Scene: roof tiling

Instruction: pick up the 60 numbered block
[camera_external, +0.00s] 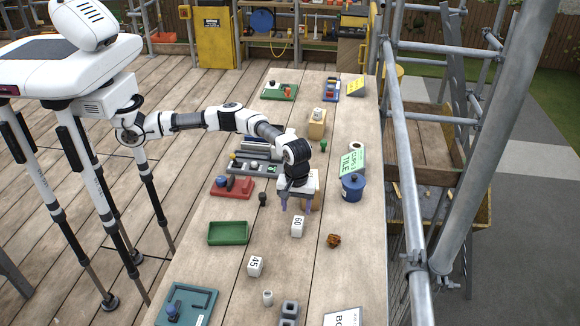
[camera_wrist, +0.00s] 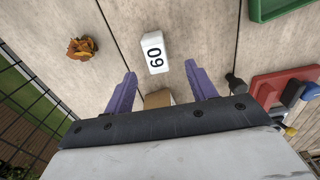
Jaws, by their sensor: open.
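The white block marked 60 (camera_external: 297,226) stands on the wooden table in the external view. In the wrist view the 60 block (camera_wrist: 154,52) lies ahead of the fingertips, roughly midway between them, with its number facing the camera. My gripper (camera_external: 297,206) is open with its purple fingers pointing down, just behind the block in the external view. In the wrist view my gripper (camera_wrist: 158,72) shows its two purple fingers spread apart, with nothing held between them. A tan wooden piece (camera_wrist: 158,98) shows partly behind the gripper body.
A white block marked 45 (camera_external: 255,266) stands nearer the front. A green tray (camera_external: 228,233) is to the left, and a brown crumpled object (camera_external: 334,240) to the right. A blue bucket (camera_external: 352,187) and a red stand (camera_external: 232,188) flank the gripper. Table around the 60 block is clear.

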